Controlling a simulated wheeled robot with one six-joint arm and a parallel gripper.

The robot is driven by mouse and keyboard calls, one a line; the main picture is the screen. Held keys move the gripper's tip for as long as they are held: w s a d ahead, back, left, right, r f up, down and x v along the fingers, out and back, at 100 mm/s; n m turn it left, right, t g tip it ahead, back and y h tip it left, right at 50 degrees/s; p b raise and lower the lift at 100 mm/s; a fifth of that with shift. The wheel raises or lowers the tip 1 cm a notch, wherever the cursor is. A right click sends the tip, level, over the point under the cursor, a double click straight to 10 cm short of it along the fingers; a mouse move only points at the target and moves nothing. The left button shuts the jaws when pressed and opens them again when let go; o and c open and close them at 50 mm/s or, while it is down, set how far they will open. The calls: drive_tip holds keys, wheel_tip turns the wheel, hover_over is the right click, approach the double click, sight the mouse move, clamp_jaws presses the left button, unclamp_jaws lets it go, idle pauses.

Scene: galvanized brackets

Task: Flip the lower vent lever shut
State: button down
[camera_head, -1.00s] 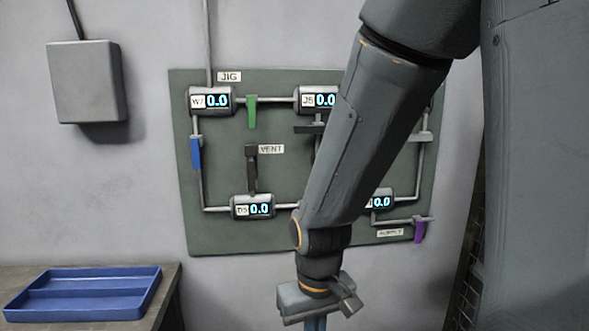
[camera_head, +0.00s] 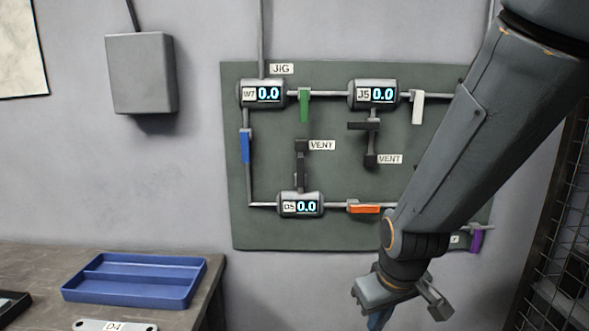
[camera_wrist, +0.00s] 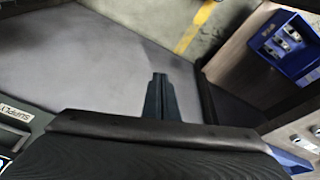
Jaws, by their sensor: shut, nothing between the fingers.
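The dark green valve panel (camera_head: 340,225) hangs on the wall. Its lower vent lever (camera_head: 301,170) is black and stands upright, in line with the short pipe above the lower-left gauge (camera_head: 300,205). A VENT label (camera_head: 321,145) is beside its top. The upper vent lever (camera_head: 363,126), under the J5 gauge (camera_head: 373,95), lies crosswise to its pipe. My gripper (camera_head: 376,321) is below the panel, pointing down, clear of both levers. In the wrist view its fingers (camera_wrist: 160,95) are together and empty. My arm hides the panel's right part.
Blue (camera_head: 245,147), green (camera_head: 304,105), white (camera_head: 417,107), orange (camera_head: 364,209) and purple (camera_head: 476,240) levers are on the panel. A bench (camera_head: 30,262) with a blue tray (camera_head: 135,293) stands left. A mesh rack (camera_head: 560,240) is right. Wall before the vents is clear.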

drive_tip(key=w+a+r+n+t+y, duration=0.1)
drive_tip(key=w+a+r+n+t, duration=0.35)
drive_tip(key=w, duration=0.45)
drive_tip(key=n+t+y, duration=0.4)
drive_tip(key=n+t, duration=0.6)
drive_tip(key=n, duration=0.4)
approach(300, 172)
drive_tip(key=s+a+r, duration=0.2)
drive_tip(key=a, duration=0.4)
drive_tip(key=shift+s+d+r+m+g, duration=0.1)
drive_tip(key=shift+d+m+g, duration=0.15)
drive_tip(key=shift+m, duration=0.1)
drive_tip(key=p+x, duration=0.3)
drive_tip(key=x, duration=0.7)
drive_tip(key=d+p, duration=0.1)
drive_tip(key=d, duration=0.3)
